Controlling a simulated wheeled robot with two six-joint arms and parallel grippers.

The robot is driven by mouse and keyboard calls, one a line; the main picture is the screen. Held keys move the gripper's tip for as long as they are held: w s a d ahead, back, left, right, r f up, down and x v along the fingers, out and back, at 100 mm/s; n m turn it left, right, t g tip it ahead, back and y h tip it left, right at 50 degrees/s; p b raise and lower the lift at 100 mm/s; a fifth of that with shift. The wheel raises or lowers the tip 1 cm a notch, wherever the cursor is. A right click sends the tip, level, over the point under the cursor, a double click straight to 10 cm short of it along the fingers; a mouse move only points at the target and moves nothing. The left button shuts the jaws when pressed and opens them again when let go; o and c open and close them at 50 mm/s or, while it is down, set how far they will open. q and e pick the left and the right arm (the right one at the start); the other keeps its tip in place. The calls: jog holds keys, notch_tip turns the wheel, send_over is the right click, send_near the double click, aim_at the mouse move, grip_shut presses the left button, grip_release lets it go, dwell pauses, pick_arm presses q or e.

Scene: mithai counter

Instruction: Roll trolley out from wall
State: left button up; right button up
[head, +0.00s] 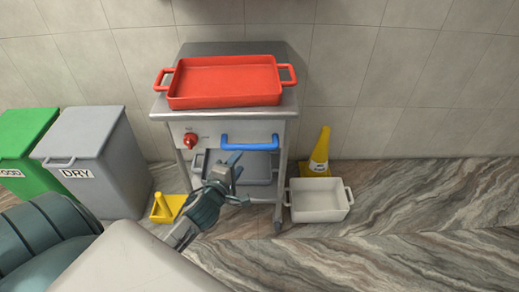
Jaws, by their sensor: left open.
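The trolley (196,116) is a grey metal cart standing close against the tiled wall. A blue bar handle (251,145) runs across its front panel, with a red knob (190,140) to the left of it. A red tray (224,99) with two side handles sits on its top. A grey tray (259,169) is on the lower shelf, partly hidden. My left gripper (232,168) is open and empty, just below and in front of the left end of the blue handle. I cannot tell whether it touches the handle. My right gripper is not in view.
A white tray (318,207) lies on the floor right of the trolley, before a yellow cone (320,157). A yellow item (164,209) is on the floor at the trolley's left. A grey DRY bin (115,163) and a green bin (25,130) stand left. Floor on the right is clear.

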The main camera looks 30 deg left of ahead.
aim_at(248, 149)
pick_arm(q)
jog(key=p+x, duration=0.1)
jog(key=x, duration=0.9)
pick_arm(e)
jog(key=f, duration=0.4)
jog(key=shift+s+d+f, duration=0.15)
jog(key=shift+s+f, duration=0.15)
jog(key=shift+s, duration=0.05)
pick_arm(q)
grip_shut()
